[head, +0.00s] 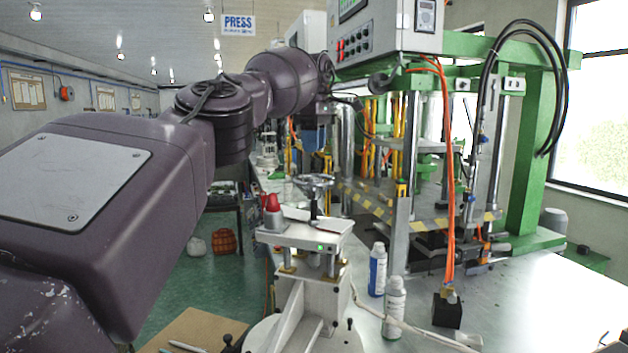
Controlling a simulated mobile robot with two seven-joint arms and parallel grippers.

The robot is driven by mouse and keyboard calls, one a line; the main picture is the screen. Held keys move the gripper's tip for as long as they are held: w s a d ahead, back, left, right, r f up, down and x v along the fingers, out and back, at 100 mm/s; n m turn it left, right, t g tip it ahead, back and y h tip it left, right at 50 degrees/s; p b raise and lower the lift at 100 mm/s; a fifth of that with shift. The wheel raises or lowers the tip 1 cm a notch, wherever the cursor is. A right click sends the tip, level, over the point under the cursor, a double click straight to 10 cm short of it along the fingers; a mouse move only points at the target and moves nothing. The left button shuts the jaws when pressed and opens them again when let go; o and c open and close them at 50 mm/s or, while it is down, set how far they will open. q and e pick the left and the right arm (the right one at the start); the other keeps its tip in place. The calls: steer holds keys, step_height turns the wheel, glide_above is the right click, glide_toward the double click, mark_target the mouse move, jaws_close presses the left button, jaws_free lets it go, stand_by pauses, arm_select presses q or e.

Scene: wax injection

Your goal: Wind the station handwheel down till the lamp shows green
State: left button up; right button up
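The handwheel (314,181) is a small dark-and-metal wheel on top of the white station (303,238), at the middle of the head view. A small lamp (320,247) on the station's front edge shows green. My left arm crosses from the left, above and behind the station. My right gripper is out of view.
A green-framed press (524,170) with a control cabinet (385,32) stands behind and right of the station. Two bottles (377,270) (394,308) and a black block (447,309) stand on the metal table (545,305). Red containers (271,212) are beside the station.

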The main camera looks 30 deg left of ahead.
mark_target(314, 178)
arm_select(q)
steer(key=shift+f, duration=4.55)
steer(key=shift+c, duration=0.3)
steer(key=c, duration=0.6)
